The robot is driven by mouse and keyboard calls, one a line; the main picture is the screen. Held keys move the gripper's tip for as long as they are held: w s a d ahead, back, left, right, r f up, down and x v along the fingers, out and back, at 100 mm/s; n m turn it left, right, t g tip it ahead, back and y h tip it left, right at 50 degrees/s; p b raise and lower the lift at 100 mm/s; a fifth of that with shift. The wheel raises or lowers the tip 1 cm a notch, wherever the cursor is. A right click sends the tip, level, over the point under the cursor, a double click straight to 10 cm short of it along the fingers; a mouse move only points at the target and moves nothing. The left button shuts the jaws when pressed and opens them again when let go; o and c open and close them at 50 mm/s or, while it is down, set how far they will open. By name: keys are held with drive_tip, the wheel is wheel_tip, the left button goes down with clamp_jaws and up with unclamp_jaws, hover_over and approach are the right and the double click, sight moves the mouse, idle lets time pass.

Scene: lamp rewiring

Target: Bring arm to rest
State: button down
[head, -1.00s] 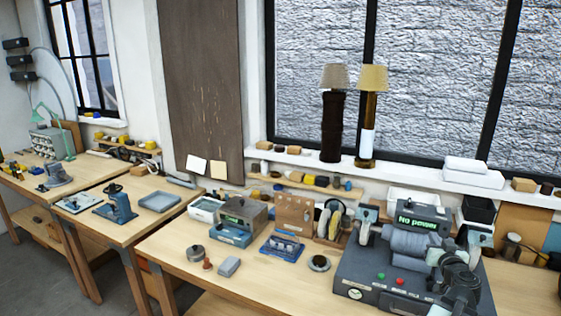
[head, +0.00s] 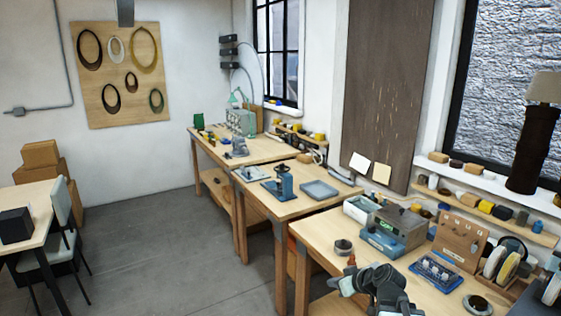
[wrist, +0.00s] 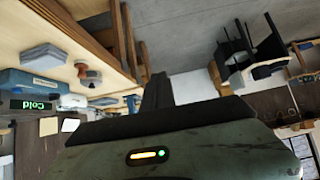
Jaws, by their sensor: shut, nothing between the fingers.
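My gripper (wrist: 156,88) shows in the wrist view as dark fingers closed together above its grey-green body, with nothing between them. In the head view my folded arm (head: 385,290) is at the bottom edge, in front of the near workbench (head: 318,232). The fingertips cannot be made out clearly there. In the wrist view the fingers are clear of the bench, with grey floor behind them.
The near bench holds a grey-and-blue device (head: 400,228), a blue rack (head: 437,270) and a round tin (head: 343,247). A dark lamp (head: 530,150) stands on the sill. A chair (head: 62,215) and table are at left. Open floor (head: 170,240) lies between.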

drive_tip(key=s+a+f+g, duration=0.4)
drive_tip(key=s+a+f, duration=0.1)
drive_tip(key=a, duration=0.4)
drive_tip(key=s+d+f+m+g+h, duration=0.4)
drive_tip(key=s+d+m+h, duration=0.1)
drive_tip(key=s, duration=0.4)
drive_tip(key=shift+s+d+m+g, duration=0.2)
drive_tip(key=shift+d+m+g, duration=0.1)
drive_tip(key=shift+d+m, duration=0.25)
